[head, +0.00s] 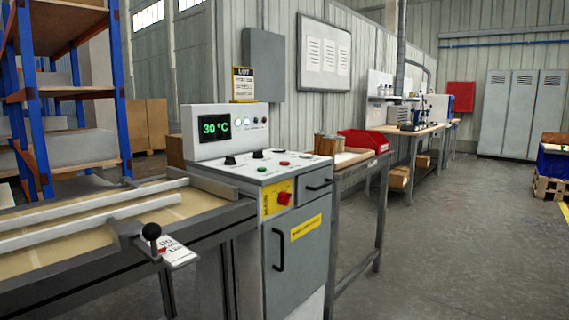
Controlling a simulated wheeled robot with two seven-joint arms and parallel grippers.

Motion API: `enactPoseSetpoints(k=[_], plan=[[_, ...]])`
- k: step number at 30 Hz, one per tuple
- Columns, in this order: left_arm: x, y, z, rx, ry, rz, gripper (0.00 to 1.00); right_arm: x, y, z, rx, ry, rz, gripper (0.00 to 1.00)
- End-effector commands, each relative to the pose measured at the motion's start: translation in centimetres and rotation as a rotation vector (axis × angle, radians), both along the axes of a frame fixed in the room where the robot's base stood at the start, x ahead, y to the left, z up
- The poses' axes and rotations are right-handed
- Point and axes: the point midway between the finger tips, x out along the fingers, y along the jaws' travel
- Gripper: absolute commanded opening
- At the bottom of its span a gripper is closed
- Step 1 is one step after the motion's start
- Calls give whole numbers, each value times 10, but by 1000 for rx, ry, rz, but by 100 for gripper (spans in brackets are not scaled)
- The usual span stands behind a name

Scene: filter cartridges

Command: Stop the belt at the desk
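The control desk (290,225) stands in the middle of the view, grey and white, with a screen (215,127) reading 30 °C. Its sloped top carries black knobs and small green and red buttons (284,163). A large red button (284,198) sits on a yellow plate on the front. The belt (40,258) runs in from the left to the desk, with pale rails along it. A lever with a black ball knob (151,232) and a white tag (177,251) are at the belt's near edge. Neither of my grippers is in view.
A side table (358,158) with a red bin (363,141) and jars adjoins the desk's right. A blue-posted shelf (121,90) stands behind the belt. Workbenches and lockers (520,112) are farther back. The floor (450,250) at right is clear.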

Motion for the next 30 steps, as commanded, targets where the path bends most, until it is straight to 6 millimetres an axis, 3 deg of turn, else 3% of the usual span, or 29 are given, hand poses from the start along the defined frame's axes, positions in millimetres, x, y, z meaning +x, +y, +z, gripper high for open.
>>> enactPoseSetpoints(k=[2, 13, 30], plan=[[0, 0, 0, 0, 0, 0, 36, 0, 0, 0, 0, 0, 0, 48], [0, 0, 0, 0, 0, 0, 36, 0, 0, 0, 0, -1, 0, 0], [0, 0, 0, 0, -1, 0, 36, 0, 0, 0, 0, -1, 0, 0]])
